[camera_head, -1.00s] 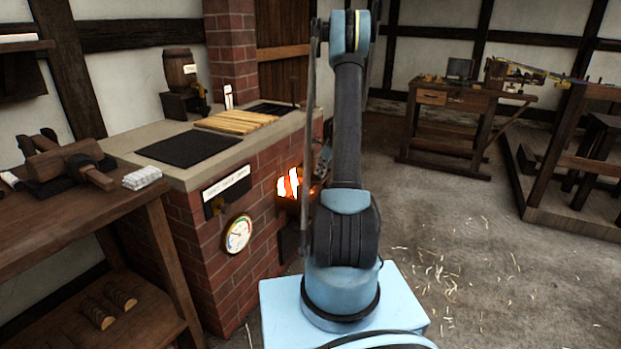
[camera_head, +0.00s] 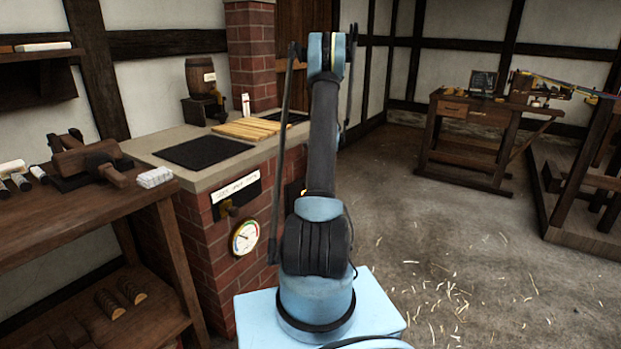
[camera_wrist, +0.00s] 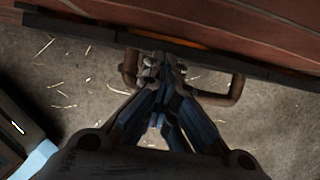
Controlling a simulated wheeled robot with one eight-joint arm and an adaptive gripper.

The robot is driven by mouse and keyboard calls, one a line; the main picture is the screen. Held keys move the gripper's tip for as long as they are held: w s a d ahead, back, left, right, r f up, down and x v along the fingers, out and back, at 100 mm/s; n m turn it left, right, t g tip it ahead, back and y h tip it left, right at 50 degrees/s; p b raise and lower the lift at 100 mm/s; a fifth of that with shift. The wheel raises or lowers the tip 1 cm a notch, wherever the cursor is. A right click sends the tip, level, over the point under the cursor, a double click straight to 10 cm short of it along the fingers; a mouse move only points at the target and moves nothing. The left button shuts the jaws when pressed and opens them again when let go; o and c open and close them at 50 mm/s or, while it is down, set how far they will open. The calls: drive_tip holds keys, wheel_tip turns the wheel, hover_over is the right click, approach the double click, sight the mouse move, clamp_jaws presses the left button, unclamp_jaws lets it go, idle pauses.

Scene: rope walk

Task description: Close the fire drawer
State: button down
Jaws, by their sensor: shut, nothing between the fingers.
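The fire drawer shows in the wrist view as a long dark front edge (camera_wrist: 100,36) with a rusty U-shaped handle (camera_wrist: 236,92). A thin orange glow shows between this front and the brick face, so a narrow gap seems open. My gripper (camera_wrist: 158,66) is shut and empty, its fingertips close against the drawer front, between the two ends of the handle. Whether they touch it I cannot tell. In the head view the drawer is mostly hidden behind my arm; only a small sliver of glow (camera_head: 303,189) shows beside it.
The brick stove (camera_head: 204,235) carries a dial gauge (camera_head: 245,238) and a small brass tap below a label. A workbench (camera_head: 90,220) stands at the left. The straw-strewn floor (camera_head: 450,270) at the right is clear up to a far table (camera_head: 470,140).

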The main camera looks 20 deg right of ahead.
drive_tip(key=shift+a, duration=0.1)
drive_tip(key=s+d+r, duration=0.5)
drive_tip(key=s+r, duration=0.1)
drive_tip(key=r, duration=0.3)
drive_tip(key=s+a+r+n+g+h, duration=0.1)
drive_tip(key=s+a+r+n, duration=0.6)
drive_tip(key=s+a, duration=0.4)
drive_tip(key=s+a+r+n, duration=0.7)
drive_tip(key=s+a, duration=0.2)
drive_tip(key=s, duration=0.3)
drive_tip(key=s+a+f+n, duration=0.2)
drive_tip(key=s+f+n, duration=0.1)
drive_tip(key=s, duration=0.6)
drive_tip(key=s+a+f+n+h, duration=0.1)
drive_tip(key=s+a+f+n, duration=0.1)
drive_tip(key=s+n, duration=0.4)
drive_tip(key=s+a+f+n, duration=0.3)
drive_tip(key=s+f+n, duration=0.1)
drive_tip(key=s, duration=0.8)
drive_tip(key=shift+n+h, duration=0.4)
drive_tip(key=shift+n, duration=0.3)
drive_tip(key=shift+s, duration=0.1)
